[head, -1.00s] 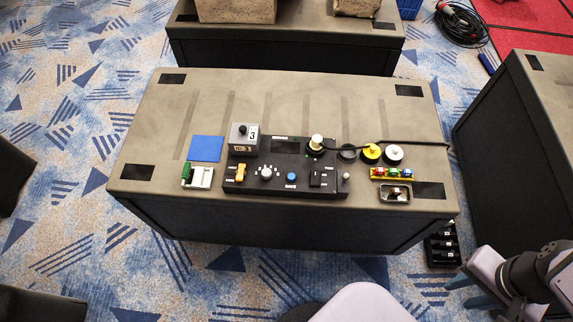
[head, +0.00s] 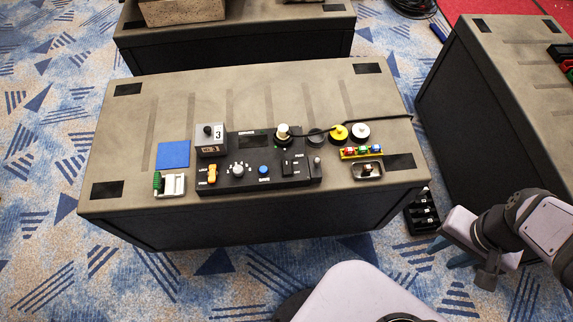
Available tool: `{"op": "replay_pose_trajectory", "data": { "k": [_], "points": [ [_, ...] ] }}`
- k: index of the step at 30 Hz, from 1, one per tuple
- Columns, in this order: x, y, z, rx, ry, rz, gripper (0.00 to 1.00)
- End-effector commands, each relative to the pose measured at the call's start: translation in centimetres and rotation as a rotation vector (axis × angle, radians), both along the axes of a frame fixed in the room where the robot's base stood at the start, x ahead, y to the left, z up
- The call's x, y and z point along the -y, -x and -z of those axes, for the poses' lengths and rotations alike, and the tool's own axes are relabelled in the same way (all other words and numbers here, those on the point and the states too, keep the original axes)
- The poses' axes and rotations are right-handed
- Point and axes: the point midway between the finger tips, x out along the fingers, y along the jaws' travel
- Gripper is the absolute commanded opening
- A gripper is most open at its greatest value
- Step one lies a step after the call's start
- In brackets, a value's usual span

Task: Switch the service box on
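A black control box (head: 255,182) lies on the near middle of the grey-topped table. Its face carries an orange lever switch (head: 212,173), a white rotary knob (head: 238,169), a blue button (head: 263,169), a black switch (head: 287,169) and a dark display (head: 254,142). The labels are too small to read, and I cannot tell whether a switch is on or off. A grey box (head: 211,145) marked 3, with a black knob, stands at its back left. My gripper (head: 462,232) is at the lower right, off the table and well apart from the box; its fingers are unclear.
A blue square (head: 173,154) and a white-and-green item (head: 169,185) lie left. A cream-topped knob (head: 283,131), yellow (head: 340,132) and white (head: 360,132) round pieces, a black cable (head: 385,119), a coloured strip (head: 361,152) and a metal tray (head: 368,171) lie right. A black rack (head: 422,215) stands on the floor.

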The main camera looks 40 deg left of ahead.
Motion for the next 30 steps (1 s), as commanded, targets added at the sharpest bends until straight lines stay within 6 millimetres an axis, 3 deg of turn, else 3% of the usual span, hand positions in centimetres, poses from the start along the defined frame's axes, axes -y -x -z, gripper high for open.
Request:
{"op": "replay_pose_trajectory", "data": {
  "k": [8,12,30],
  "points": [
    [0.0,0.0,0.0,0.0,0.0,0.0,0.31],
    [0.0,0.0,0.0,0.0,0.0,0.0,0.0],
    [0.0,0.0,0.0,0.0,0.0,0.0,0.0]
  ]
}}
